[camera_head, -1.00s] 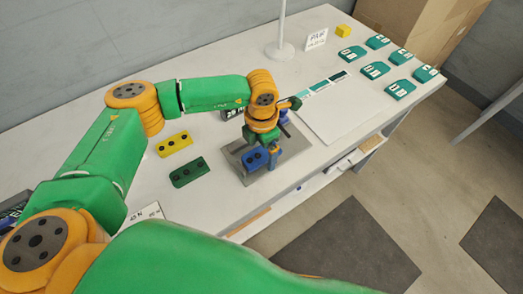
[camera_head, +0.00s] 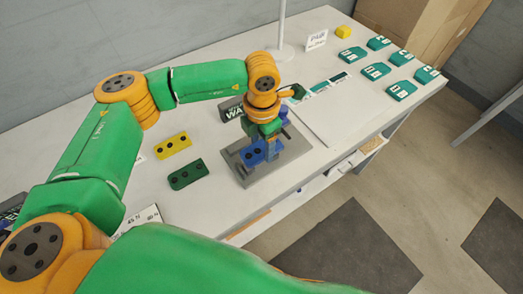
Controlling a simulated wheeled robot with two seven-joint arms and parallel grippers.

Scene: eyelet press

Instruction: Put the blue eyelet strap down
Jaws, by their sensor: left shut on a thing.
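The blue eyelet strap (camera_head: 253,153) shows dark holes along its top and is at the grey base plate of the press (camera_head: 292,158). My left gripper (camera_head: 268,141) points down over that plate and is shut on the strap, at its right part. The fingertips are partly hidden by the press parts and the wrist. I cannot tell whether the strap touches the plate or is just above it. My right gripper is not in view.
A yellow strap (camera_head: 173,145) and a green strap (camera_head: 187,174) lie on the white table left of the press. A pale board (camera_head: 340,118) lies to the right, with several teal blocks (camera_head: 376,71) beyond it. A white post (camera_head: 281,50) stands behind.

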